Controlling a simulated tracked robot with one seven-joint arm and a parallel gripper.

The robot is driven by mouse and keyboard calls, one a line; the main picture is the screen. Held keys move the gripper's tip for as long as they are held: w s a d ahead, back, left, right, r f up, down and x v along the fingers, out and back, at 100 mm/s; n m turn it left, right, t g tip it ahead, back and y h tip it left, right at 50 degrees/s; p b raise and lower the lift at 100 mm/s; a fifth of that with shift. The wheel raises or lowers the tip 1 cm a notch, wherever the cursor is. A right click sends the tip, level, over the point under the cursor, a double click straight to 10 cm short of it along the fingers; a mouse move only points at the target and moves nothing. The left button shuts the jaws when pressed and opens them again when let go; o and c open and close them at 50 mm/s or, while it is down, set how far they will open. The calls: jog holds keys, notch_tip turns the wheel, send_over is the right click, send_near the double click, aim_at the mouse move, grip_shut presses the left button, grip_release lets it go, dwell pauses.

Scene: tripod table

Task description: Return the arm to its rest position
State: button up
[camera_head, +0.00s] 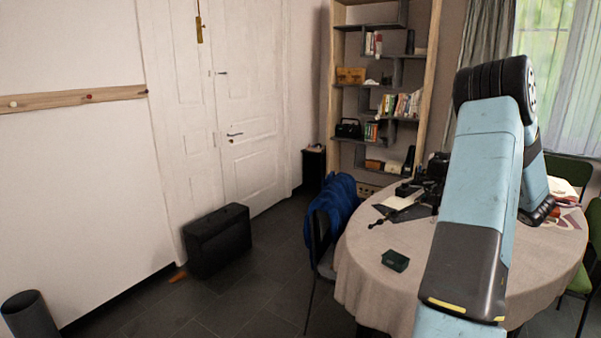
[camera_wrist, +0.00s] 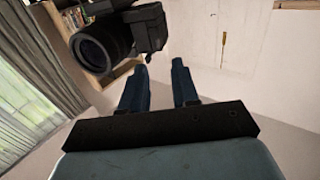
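My arm rises over the right part of the round table (camera_head: 365,262) in the head view, bends at the top and comes down behind itself. My gripper's fingers cannot be made out there. In the wrist view my gripper (camera_wrist: 160,72) has its two dark fingers apart, with only pale wall between them. A black camera (camera_wrist: 112,38) with a large lens shows close by, up and left of the fingers; I cannot tell whether it touches one. Black gear (camera_head: 432,178) on the table, partly behind my arm, looks like this camera.
A bookshelf (camera_head: 385,75) is behind, a black case (camera_head: 218,238) by the door.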

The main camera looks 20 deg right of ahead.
jog(key=w+a+r+m+h, duration=0.2)
jog(key=w+a+r+h, duration=0.3)
jog(key=a+r, duration=0.45)
jog(key=s+a+r+m+g+h, duration=0.3)
jog(key=a+r, duration=0.4)
jog(key=a, duration=0.6)
jog(key=s+a+f+n+g+y, duration=0.1)
jog(key=s+a+f+g+y, duration=0.1)
jog(key=s+a, duration=0.7)
jog(key=s+a+f+n+g+y, duration=0.1)
jog(key=s+a+f+g+y, duration=0.1)
jog(key=s+a, duration=0.8)
jog(key=s+a+f+n+g+y, duration=0.2)
jog(key=s+a+g, duration=0.3)
jog(key=s+a, duration=0.4)
jog(key=a+f, duration=0.1)
jog(key=a, duration=0.2)
jog(key=shift+s+a+f+y, duration=0.15)
jog(key=shift+s+f+y, duration=0.15)
jog(key=shift+s+y, duration=0.1)
